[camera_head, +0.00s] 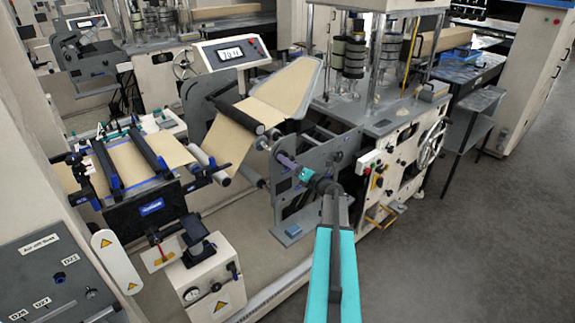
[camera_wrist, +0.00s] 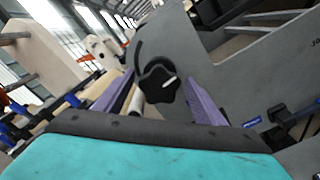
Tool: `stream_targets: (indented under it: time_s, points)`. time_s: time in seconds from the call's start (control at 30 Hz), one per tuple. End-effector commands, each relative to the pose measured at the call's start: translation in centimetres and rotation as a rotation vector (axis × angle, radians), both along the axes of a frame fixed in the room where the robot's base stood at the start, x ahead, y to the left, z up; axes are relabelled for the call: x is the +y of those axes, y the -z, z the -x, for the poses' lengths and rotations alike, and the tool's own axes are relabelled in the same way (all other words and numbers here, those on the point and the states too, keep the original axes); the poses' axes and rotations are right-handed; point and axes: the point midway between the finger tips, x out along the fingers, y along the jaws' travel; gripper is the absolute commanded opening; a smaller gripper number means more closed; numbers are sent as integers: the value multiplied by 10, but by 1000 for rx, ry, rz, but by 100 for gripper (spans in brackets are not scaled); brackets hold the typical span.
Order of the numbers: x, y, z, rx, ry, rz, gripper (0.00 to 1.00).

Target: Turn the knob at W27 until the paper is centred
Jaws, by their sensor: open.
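A black lobed knob (camera_wrist: 158,84) with a white mark sits on a grey machine plate (camera_wrist: 215,50) in the wrist view. A dark curved slot or scale arcs beside it. My gripper (camera_wrist: 160,72) is open, with one purple finger on each side of the knob; I cannot tell whether they touch it. In the head view my gripper (camera_head: 285,160) is at the grey side plate (camera_head: 318,160), and the knob cannot be made out there. The brown paper (camera_head: 232,138) runs over rollers left of my gripper. No W27 label is readable.
A dark roller (camera_head: 236,114) and a pale roller (camera_head: 208,165) carry the paper. A display panel (camera_head: 230,53) stands behind. A cream control box (camera_head: 212,280) is at the front left. The grey floor (camera_head: 450,245) at the right is clear.

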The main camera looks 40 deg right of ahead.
Motion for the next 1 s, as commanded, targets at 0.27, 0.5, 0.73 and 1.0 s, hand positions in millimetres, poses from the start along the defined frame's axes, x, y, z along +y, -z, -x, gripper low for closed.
stream_targets:
  time_s: [0.27,0.5,0.73,1.0]
  points:
    - [2,0,21,0,1,0,64]
    - [4,0,40,-1,1,0,64]
    - [5,0,58,1,1,0,64]
    - [5,0,67,1,-1,0,64]
